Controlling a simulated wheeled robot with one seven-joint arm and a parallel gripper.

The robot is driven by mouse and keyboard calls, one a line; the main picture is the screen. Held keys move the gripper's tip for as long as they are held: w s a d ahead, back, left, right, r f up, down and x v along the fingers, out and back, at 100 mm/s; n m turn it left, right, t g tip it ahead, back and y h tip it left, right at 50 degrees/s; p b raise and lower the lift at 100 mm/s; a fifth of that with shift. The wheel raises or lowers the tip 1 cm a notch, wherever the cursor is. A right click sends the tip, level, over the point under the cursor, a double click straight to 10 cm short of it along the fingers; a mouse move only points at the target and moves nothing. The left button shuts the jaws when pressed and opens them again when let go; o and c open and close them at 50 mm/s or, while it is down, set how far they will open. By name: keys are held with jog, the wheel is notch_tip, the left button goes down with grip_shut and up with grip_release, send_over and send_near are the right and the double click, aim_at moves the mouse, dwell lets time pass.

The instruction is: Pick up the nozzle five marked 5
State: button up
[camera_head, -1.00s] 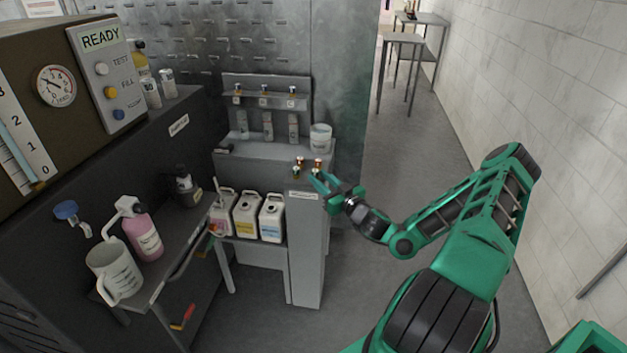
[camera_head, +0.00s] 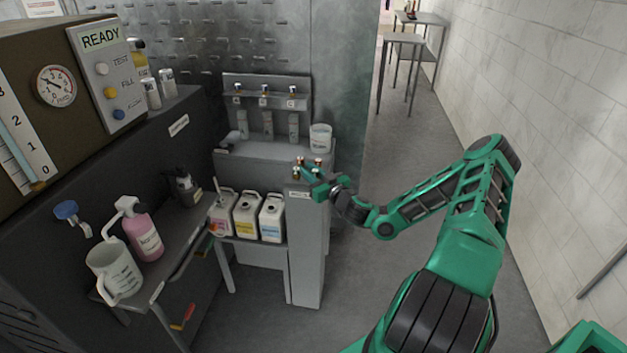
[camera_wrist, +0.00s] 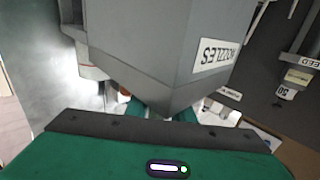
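Several small brass-and-dark nozzles (camera_head: 299,161) stand on top of a narrow grey pillar (camera_head: 308,245) in the head view. Their marks are too small to read, so I cannot tell which is the nozzle marked 5. My gripper (camera_head: 311,180) is at the pillar's top, close beside the front nozzles. Its green fingers look apart, and I see nothing held between them. In the wrist view, the pillar (camera_wrist: 150,50) with its "NOZZLES" label (camera_wrist: 218,54) fills the middle and hides much of the fingers, whose teal parts show on either side of its corner.
A grey bench with a white cup (camera_head: 320,138) and a tap rack (camera_head: 266,92) stands behind the pillar. Several white jugs (camera_head: 246,215) stand left of it. A pink bottle (camera_head: 144,236) and a jug (camera_head: 113,270) sit on the left counter. Floor to the right is clear.

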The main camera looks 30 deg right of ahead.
grip_shut()
jog(key=shift+r, duration=0.15)
